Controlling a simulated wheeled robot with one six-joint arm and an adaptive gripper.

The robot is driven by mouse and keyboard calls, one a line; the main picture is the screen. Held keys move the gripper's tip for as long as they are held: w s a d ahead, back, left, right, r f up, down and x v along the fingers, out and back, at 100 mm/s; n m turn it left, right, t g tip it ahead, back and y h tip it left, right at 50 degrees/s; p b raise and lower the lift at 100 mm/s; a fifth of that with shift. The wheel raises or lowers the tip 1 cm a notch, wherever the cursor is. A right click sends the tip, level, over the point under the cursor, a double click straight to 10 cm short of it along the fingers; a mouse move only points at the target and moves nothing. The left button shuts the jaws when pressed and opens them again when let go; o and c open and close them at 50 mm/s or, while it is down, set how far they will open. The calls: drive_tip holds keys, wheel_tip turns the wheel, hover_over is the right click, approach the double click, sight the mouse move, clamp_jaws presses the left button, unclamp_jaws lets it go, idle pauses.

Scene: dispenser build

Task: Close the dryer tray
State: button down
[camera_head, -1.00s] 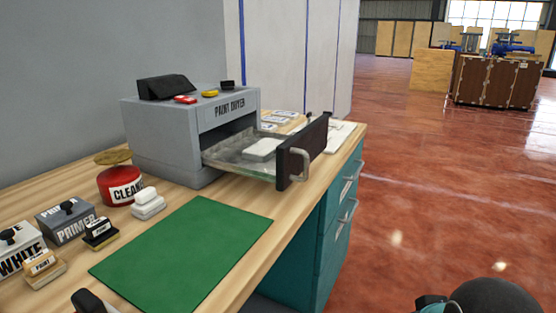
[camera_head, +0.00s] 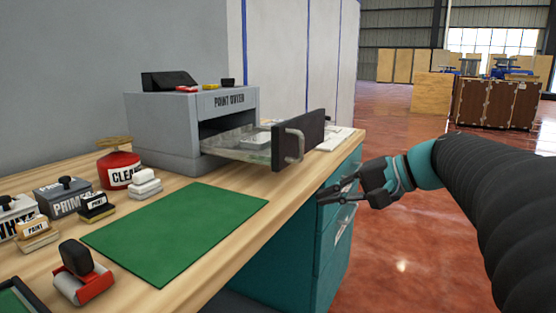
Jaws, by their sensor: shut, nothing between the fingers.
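The grey paint dryer (camera_head: 180,125) stands on the wooden workbench against the wall. Its tray (camera_head: 240,145) is pulled out to the right, with a dark front panel (camera_head: 312,132) and a light curved handle (camera_head: 294,145). The tray's contents are mostly hidden by its rim and the low view. My gripper (camera_head: 322,194) is shut and empty, in front of the bench's teal drawers. It is below and to the right of the tray handle, apart from it, with its fingers pointing left.
A green mat (camera_head: 175,230) lies on the bench. Teal drawers (camera_head: 340,225) with handles face my arm. The red floor at right is open.

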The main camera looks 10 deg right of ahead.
drive_tip(key=w+d+r+t+y+b, duration=0.4)
drive_tip(key=d+r, duration=0.3)
drive_tip(key=d, duration=0.4)
drive_tip(key=x, duration=1.4)
drive_tip(key=shift+w+f+p, duration=0.1)
drive_tip(key=shift+w+p, duration=0.25)
drive_tip(key=shift+w, duration=0.1)
